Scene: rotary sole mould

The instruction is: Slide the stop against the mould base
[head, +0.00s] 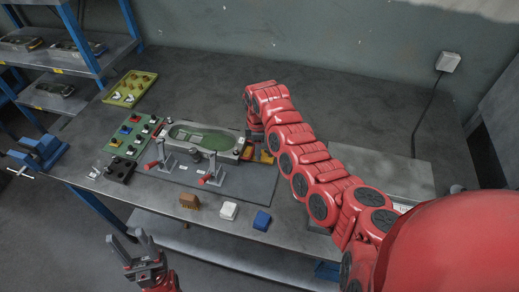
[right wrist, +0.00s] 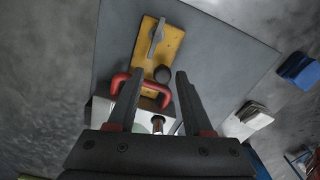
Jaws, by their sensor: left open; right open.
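The mould base (head: 188,141) is a grey block with a green sole-shaped cavity, lying on a dark plate on the bench. A yellow block (head: 265,157), which looks like the stop, is at its right end, partly behind my right arm. In the right wrist view the yellow block (right wrist: 146,62) carries a grey lever and a dark knob, with a red handle (right wrist: 121,82) beside it. Whether it touches the base is hidden. My right gripper (right wrist: 158,84) is open above the handle, holding nothing. My left gripper (head: 128,239) is open and empty before the bench's front edge.
Two red-handled clamps (head: 207,178) stand along the base's front. A brown brush (head: 189,202), a white block (head: 228,210) and a blue block (head: 262,220) lie near the front edge. A green tray (head: 130,137) is to the left. The bench's back is clear.

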